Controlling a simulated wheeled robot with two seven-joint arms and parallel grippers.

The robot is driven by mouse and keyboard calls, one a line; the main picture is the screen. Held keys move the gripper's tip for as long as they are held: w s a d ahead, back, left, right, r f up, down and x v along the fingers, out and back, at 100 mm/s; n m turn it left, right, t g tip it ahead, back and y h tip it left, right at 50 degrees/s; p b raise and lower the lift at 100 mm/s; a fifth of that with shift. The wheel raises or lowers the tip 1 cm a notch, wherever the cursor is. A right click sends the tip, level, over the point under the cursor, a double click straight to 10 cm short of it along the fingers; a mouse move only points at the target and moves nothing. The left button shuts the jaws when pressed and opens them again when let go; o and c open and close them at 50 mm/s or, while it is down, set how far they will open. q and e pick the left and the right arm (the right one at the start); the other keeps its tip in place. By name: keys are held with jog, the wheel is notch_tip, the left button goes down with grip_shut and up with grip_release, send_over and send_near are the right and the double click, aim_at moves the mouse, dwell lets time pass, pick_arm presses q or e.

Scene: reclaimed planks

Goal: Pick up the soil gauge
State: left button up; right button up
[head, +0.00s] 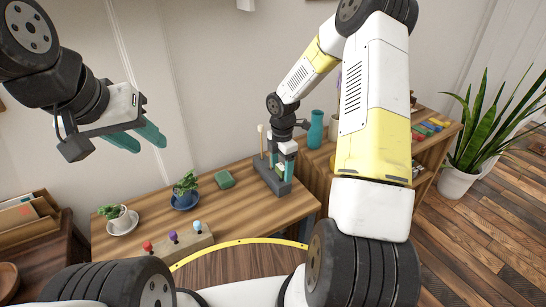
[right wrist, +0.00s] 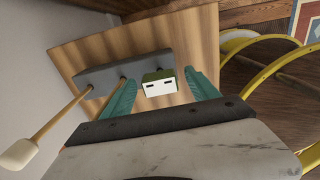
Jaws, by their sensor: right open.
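What looks like the soil gauge, a small block with a white face, two dark slots and a green top (right wrist: 159,85), is upright at a long grey stand (right wrist: 97,75). The grey stand is also in the head view (head: 268,178), on the wooden table. My right gripper (head: 287,156) is open over the stand, pointing down. In the right wrist view its teal fingers (right wrist: 161,78) are on either side of the block, with a visible gap at each side. The block's lower part is hidden. My left gripper (head: 151,141) is open and empty, raised high at the left.
A wooden stick with a pale round end (right wrist: 18,153) rises from the stand beside my right gripper. A teal vase (head: 316,130) stands behind.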

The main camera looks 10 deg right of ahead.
jog(key=shift+c, duration=0.2)
jog(key=c, duration=1.4)
jog(key=shift+r, duration=0.2)
jog(key=shift+r, duration=7.9)
